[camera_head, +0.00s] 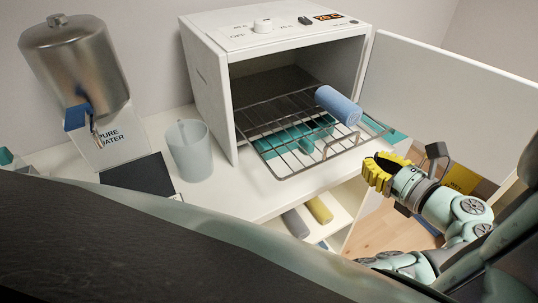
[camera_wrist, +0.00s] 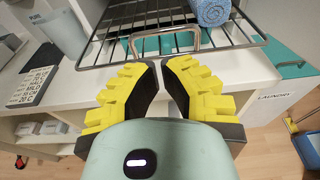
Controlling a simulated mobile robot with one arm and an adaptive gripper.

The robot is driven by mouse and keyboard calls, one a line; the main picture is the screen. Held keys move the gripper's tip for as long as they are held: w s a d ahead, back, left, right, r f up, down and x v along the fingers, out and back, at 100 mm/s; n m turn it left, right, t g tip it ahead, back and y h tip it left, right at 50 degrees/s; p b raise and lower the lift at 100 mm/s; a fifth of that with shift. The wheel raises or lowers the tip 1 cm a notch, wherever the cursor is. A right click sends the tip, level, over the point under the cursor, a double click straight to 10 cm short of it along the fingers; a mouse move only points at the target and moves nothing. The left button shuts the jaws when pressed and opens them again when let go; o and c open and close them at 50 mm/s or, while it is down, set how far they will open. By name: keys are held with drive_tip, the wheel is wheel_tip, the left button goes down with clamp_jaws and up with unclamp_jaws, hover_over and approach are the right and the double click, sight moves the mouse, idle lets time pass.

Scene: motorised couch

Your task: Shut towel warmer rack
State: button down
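The towel warmer (camera_head: 222,85) is a white box with an open front. Its wire rack (camera_head: 290,172) is pulled out of the front over the counter and has a looped handle (camera_head: 348,146) on its front edge. The rack and handle (camera_wrist: 165,36) also show in the wrist view. A rolled blue towel (camera_head: 338,104) lies on the rack's right side. My gripper (camera_head: 374,172) is in front of the rack, apart from the handle. In the wrist view its yellow fingers (camera_wrist: 160,66) point at the handle with a narrow empty gap between their tips.
The warmer's white door (camera_head: 440,95) stands open at the right, behind my arm. A cup (camera_head: 189,150), a dark tray-like item (camera_head: 138,174) and a steel water dispenser (camera_head: 75,65) stand left. Rolled towels (camera_head: 319,209) lie on the shelf below the counter.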

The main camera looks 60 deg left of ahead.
sight(347, 147)
drive_tip(key=shift+p+x, duration=0.5)
drive_tip(key=shift+x, duration=3.5)
drive_tip(key=shift+s, duration=0.1)
